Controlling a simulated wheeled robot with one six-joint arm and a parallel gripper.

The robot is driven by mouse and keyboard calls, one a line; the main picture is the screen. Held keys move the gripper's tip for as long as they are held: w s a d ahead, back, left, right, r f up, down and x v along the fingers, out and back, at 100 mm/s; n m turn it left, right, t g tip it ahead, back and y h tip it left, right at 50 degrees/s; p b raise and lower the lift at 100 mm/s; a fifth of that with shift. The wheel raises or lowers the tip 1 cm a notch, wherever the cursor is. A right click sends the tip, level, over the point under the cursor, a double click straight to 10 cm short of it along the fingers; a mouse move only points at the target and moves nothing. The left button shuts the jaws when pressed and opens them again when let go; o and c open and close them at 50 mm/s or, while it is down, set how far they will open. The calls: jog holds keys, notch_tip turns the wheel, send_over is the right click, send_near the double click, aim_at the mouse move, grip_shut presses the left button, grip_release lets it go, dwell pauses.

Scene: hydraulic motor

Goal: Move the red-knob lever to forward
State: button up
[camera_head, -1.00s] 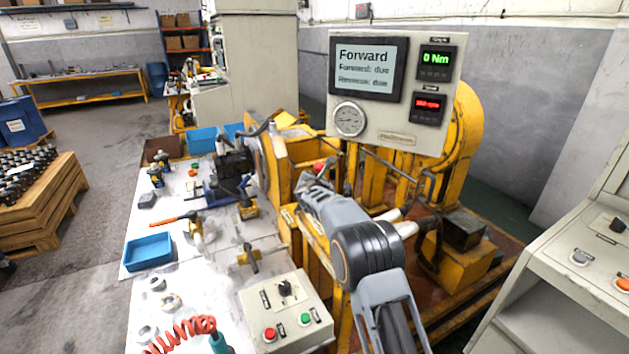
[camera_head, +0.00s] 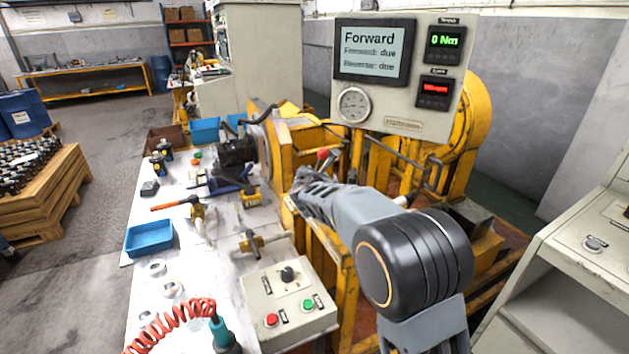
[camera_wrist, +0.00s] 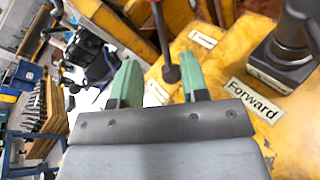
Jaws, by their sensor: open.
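The red-knob lever (camera_head: 323,156) stands on the yellow machine frame in the head view, just past the end of my arm. In the wrist view its thin shaft (camera_wrist: 161,32), red higher up, runs down to a dark foot; the knob is out of that frame. My gripper (camera_wrist: 158,62) has two green fingers, apart with nothing held. The shaft shows in the gap between the fingertips, nearer the right finger; I cannot tell its depth. A "Forward" label (camera_wrist: 253,101) is on the yellow plate to the right. In the head view my gripper is hard to make out.
A panel with a screen (camera_head: 371,51) reads "Forward", with forward and reverse both "due". A dark post (camera_wrist: 290,45) stands right of the fingers. A control box (camera_head: 287,305) with red and green buttons sits on the tool-covered white bench (camera_head: 215,262).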

jog(key=shift+s+a+r, duration=0.1)
jog(key=shift+s+r, duration=0.1)
jog(key=shift+s, duration=0.5)
jog(key=shift+r, duration=0.1)
